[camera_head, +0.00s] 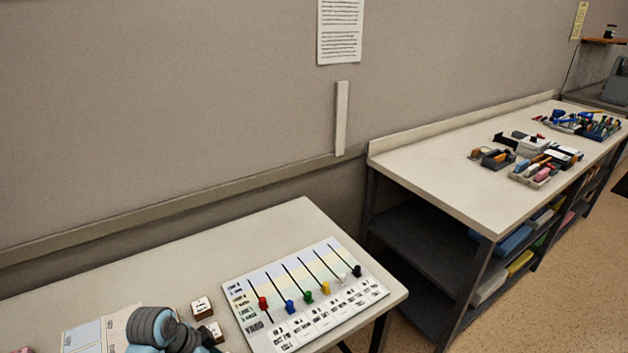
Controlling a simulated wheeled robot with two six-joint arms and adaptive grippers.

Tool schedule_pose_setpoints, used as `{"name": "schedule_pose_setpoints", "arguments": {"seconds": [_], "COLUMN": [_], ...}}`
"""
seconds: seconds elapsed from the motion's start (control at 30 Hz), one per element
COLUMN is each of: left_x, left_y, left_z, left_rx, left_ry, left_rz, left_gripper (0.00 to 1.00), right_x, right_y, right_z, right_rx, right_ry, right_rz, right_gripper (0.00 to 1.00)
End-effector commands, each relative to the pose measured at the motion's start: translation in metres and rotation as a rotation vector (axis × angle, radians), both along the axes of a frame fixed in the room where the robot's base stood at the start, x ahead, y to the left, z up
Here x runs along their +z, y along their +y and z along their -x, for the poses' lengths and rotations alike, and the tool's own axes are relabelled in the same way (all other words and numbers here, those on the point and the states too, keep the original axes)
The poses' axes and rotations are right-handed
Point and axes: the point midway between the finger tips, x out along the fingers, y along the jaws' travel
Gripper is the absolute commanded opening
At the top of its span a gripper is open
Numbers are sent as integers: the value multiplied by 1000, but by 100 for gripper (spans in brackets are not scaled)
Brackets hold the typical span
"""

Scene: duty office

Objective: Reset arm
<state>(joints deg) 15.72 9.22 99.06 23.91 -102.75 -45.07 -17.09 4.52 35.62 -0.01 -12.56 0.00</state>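Part of my arm, with grey and light-blue joints, shows at the bottom left, over the front of the near table (300,222). I cannot tell for sure which arm it is. No fingertips of either gripper show. A white board (258,333) lies on the near table, with black slots and a row of coloured knobs: red (263,303), blue (291,307), green (309,297), yellow (325,288), white (342,279) and black (357,271).
Two small labelled blocks (202,307) lie between my arm and the board. A sheet with pale panels (82,337) lies left of my arm. A long shelved bench (430,165) at the right holds trays of small items (535,172). The near table's back is clear.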

Motion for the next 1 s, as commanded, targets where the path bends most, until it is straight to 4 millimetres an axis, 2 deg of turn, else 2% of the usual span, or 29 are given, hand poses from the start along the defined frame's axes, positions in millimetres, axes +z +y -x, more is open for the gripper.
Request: {"name": "schedule_pose_setpoints", "arguments": {"seconds": [0.2, 0.33, 0.53, 0.73, 0.83, 1.0], "left_x": [-28, -36, -31, -11, -48, -109], "left_y": [10, 17, 30, 42, 45, 50], "left_z": [58, 99, 160, 211, 201, 199], "left_rx": [224, 384, 623, 839, 838, 844], "left_ry": [15, 11, -15, -55, -36, -3], "left_rz": [-47, -71, -94, -99, -108, -120], "left_gripper": [36, 36, 36, 36, 36, 36], "right_x": [0, 0, 0, 0, 0, -1], "right_y": [0, 0, -1, -1, -1, -2], "right_z": [1, 2, 3, 3, 2, 3], "right_rx": [0, 0, 0, 1, 0, 0], "right_ry": [2, 3, 6, 5, 4, 5], "right_rz": [0, 0, 1, 1, 2, 2], "right_gripper": [40, 40, 40, 40, 40, 40]}}
